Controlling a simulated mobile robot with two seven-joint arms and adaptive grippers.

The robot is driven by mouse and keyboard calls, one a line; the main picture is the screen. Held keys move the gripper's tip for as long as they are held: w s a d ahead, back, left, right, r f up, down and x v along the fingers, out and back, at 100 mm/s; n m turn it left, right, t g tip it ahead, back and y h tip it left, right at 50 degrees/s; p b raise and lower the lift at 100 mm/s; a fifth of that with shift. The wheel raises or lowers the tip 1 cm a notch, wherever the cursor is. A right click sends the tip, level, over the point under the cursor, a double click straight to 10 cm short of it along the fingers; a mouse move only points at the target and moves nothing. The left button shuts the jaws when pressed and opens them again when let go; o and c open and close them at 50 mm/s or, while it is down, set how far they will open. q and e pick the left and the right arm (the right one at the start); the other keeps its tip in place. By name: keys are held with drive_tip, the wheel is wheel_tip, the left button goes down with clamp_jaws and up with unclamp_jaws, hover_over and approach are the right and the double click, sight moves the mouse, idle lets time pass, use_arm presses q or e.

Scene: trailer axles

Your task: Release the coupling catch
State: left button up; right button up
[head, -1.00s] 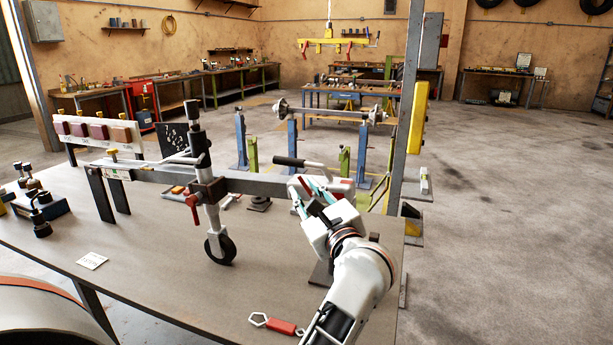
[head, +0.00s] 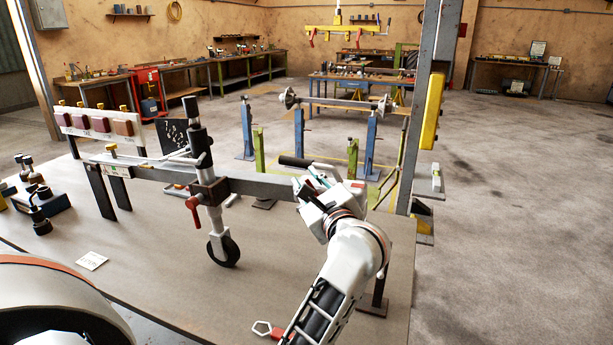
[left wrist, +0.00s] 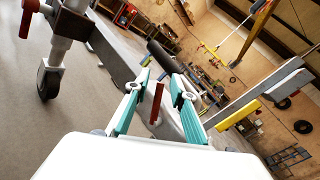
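The coupling head sits at the right end of a grey drawbar (head: 255,186) and is mostly hidden behind my left gripper in the head view. Its black-gripped handle (head: 297,162) points left above the bar. In the left wrist view the red catch (left wrist: 156,104) stands between the teal fingers of my left gripper (left wrist: 161,77), in front of the pale coupling body (left wrist: 168,122). The fingers are spread apart, with gaps visible beside the catch. My left gripper (head: 313,184) is at the coupling end in the head view. My right gripper is not in view.
A jockey wheel (head: 223,250) with a red clamp handle (head: 193,210) stands left of my gripper. The drawbar is above a grey workbench (head: 165,262). A post with a yellow pad (head: 432,112) rises at the right. A red-handled tool (head: 266,328) lies near the front edge.

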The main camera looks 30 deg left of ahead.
use_arm(q)
drive_tip(key=shift+s+r, duration=0.1)
drive_tip(key=shift+c, duration=0.5)
clamp_jaws()
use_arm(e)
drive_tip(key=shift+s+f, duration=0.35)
use_arm(q)
drive_tip(key=shift+d, duration=0.1)
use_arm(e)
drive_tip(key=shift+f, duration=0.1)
use_arm(q)
drive_tip(key=shift+d+m+t+y+b, duration=0.3)
drive_tip(key=shift+m+t+y+b, duration=0.15)
drive_tip(key=shift+m+b, duration=0.5)
drive_tip(key=shift+d+r, duration=0.1)
drive_tip(key=shift+d, duration=0.05)
drive_tip(key=shift+r, duration=0.2)
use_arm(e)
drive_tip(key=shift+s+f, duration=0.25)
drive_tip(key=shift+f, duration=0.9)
use_arm(q)
drive_tip(key=shift+o, duration=0.5)
unclamp_jaws()
drive_tip(key=shift+w, duration=0.2)
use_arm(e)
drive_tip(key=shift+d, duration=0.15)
use_arm(q)
wheel_tip(320, 180, up, 10)
